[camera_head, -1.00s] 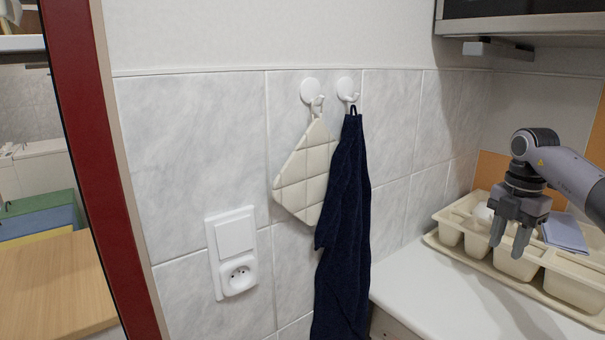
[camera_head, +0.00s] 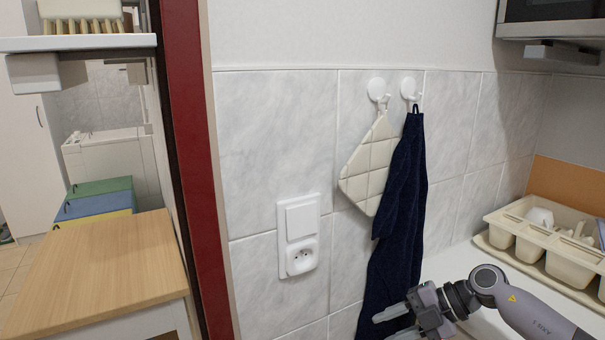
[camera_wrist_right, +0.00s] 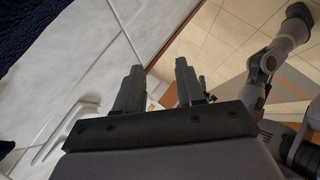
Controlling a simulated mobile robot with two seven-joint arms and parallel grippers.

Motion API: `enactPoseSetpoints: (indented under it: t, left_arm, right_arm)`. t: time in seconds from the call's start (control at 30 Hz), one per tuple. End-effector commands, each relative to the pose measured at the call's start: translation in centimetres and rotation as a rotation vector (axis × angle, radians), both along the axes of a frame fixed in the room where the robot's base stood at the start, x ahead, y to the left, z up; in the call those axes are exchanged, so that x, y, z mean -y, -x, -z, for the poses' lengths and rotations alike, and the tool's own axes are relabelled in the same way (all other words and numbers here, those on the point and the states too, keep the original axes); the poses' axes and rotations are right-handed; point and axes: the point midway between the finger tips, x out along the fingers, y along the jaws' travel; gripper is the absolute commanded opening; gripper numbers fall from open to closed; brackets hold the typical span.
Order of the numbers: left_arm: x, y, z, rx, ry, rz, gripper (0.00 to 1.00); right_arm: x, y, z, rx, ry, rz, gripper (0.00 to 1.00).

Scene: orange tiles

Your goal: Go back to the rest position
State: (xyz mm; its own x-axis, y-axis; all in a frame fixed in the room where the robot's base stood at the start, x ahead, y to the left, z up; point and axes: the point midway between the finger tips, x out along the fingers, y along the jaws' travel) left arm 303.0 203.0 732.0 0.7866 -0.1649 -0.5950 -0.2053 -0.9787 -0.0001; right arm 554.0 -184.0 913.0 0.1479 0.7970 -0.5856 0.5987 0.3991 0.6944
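My right gripper (camera_head: 386,325) is at the lower right of the head view, in front of the lower part of the dark blue towel (camera_head: 398,200). Its two fingers point left and are apart, with nothing between them. The wrist view also shows the two fingers (camera_wrist_right: 157,82) apart and empty. I cannot tell whether the gripper touches the towel. My left gripper does not show in the head view. A grey arm link of mine (camera_wrist_right: 275,60) shows at the right of the wrist view.
A quilted pot holder (camera_head: 366,172) hangs beside the towel on the tiled wall. A white socket (camera_head: 300,258) is to its left. A cream divided tray (camera_head: 552,248) stands on the counter at right. A wooden-topped cabinet (camera_head: 100,265) stands beyond the red door frame (camera_head: 192,160).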

Motion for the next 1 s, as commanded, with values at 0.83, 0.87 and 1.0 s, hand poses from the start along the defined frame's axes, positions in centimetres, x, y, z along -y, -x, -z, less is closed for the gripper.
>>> enactPoseSetpoints:
  t: [0.83, 0.87, 1.0]
  left_arm:
    - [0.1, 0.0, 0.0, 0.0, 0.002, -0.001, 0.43]
    - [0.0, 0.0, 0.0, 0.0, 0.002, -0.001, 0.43]
    - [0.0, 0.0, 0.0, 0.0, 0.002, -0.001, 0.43]
  right_arm:
    - [-3.5, 11.6, 8.6, -0.244, -0.894, 1.17, 0.38]
    - [-2.9, 12.5, 9.5, -0.276, -0.883, 1.228, 0.38]
    - [-0.4, 17.3, 13.6, -0.436, -0.804, 1.467, 0.38]
